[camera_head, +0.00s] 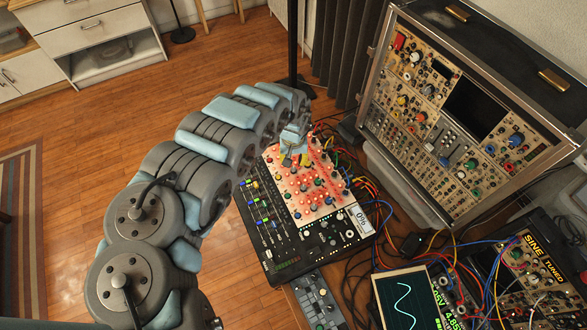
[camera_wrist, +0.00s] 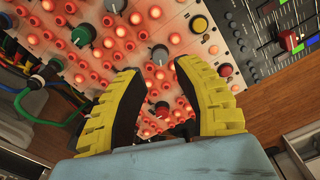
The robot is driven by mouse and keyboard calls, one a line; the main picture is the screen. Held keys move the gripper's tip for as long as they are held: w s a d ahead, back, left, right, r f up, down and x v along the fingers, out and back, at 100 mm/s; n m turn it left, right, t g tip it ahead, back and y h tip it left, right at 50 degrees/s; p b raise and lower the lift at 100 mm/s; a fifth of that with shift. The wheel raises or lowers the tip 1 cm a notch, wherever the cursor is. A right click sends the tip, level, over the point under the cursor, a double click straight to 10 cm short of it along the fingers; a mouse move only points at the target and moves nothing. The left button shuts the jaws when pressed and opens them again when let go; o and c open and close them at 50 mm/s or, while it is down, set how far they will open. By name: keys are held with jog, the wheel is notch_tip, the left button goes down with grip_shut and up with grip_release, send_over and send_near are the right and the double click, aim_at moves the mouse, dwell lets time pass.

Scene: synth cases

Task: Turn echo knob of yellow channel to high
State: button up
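The mixer (camera_head: 330,243) lies on the table in the head view, with a red-lit panel of knobs (camera_head: 300,190) and coloured sliders beside it. My gripper (camera_head: 294,160) is over the far end of the lit panel. In the wrist view my gripper (camera_wrist: 157,68) has its yellow fingers apart, with nothing held. A grey knob (camera_wrist: 159,55) shows between and just beyond the fingertips; contact cannot be told. A yellow round cap (camera_wrist: 199,24) is up and right of it, and a red one (camera_wrist: 225,69) is right of the right finger. I cannot read any echo label.
Small red-lit knobs crowd around the fingers. Cables (camera_wrist: 38,95) plug in at the left of the wrist view. Sliders (camera_wrist: 287,40) lie at its upper right. A synth case (camera_head: 460,110) stands behind the mixer, and a scope screen (camera_head: 403,300) is at the front.

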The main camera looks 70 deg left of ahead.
aim_at(294, 169)
jog(key=shift+f+b, duration=0.35)
jog(key=shift+f, duration=2.35)
grip_shut()
